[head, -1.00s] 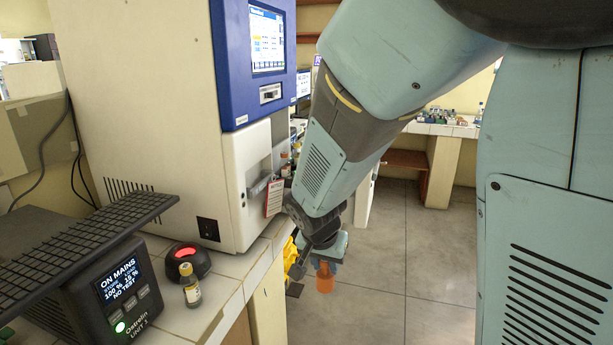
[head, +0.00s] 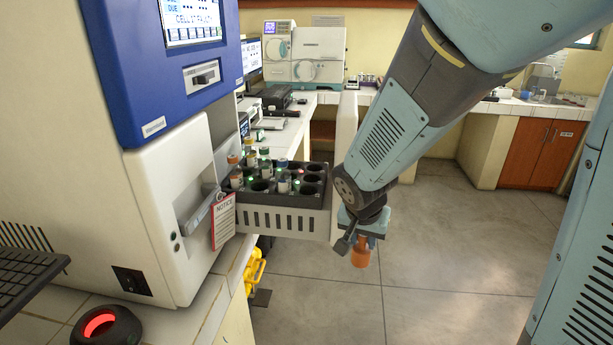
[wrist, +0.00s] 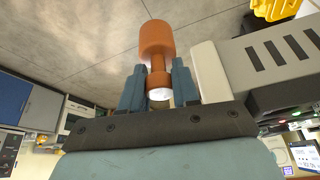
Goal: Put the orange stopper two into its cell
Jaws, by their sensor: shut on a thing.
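My gripper (head: 362,236) is shut on an orange stopper (head: 360,252), which hangs below it over the open floor. In the wrist view the orange stopper (wrist: 157,42) sits between the two blue-grey fingers (wrist: 158,90), with a pale end near the palm. The open drawer (head: 285,222) of the incubator holds a dark rack (head: 327,166) with round cells. Several vials with coloured caps stand in its left and middle cells; some right cells look empty. My gripper is right of the drawer's end panel, lower than the rack. I cannot tell which cell belongs to the stopper.
The white and blue incubator (head: 150,190) fills the left side, with a notice tag (head: 223,221) beside the drawer. The drawer's tall end panel (head: 345,130) stands between rack and arm. A red-lit puck (head: 104,325) sits on the bench. Floor on the right is clear.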

